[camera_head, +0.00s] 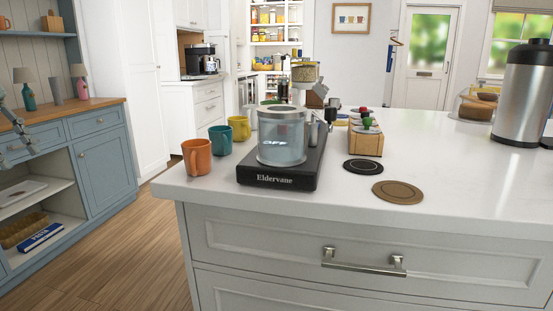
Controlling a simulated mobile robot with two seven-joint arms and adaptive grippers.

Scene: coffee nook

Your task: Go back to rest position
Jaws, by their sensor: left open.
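My left gripper (24,140) shows at the left edge, pale and partly cut off by the frame. It is open and empty, in front of the blue cabinet and well left of the white counter. It appears apart from everything on the counter. My right gripper is not in view. On the counter, a clear container (282,140) stands on a black scale (258,181) marked "Eldervane".
Orange (197,160), teal (220,141) and yellow (240,128) mugs line the left edge of the white counter (460,185). Two round coasters (398,192) lie right of the scale. A large steel dispenser (522,95) stands at right. The wooden floor at left (125,255) is clear.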

